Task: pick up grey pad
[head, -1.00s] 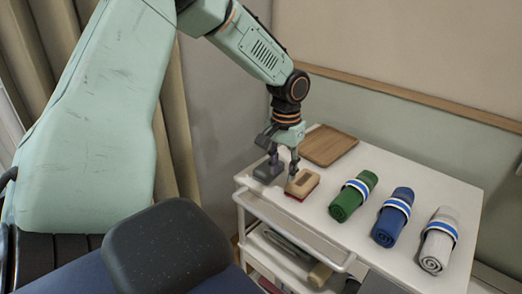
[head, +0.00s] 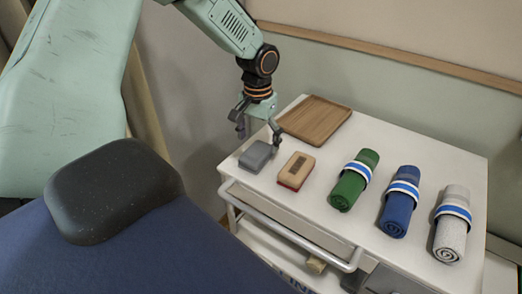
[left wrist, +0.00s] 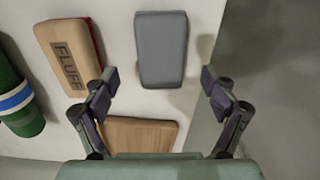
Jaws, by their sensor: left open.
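The grey pad (head: 257,156) lies flat on the white cart top, near its left front corner. It also shows in the left wrist view (left wrist: 161,49), beyond the fingertips and between their lines. My left gripper (head: 258,128) is open and empty just above and behind the pad, with its fingers apart. In the left wrist view my open gripper (left wrist: 160,85) has one finger on each side of the pad's near end, not visibly touching it. My right gripper is not in view.
A tan block marked FLUFF (left wrist: 68,52) lies close beside the pad, also in the head view (head: 296,170). A wooden tray (head: 315,121) lies behind. A cart rail (head: 290,232) runs along the front.

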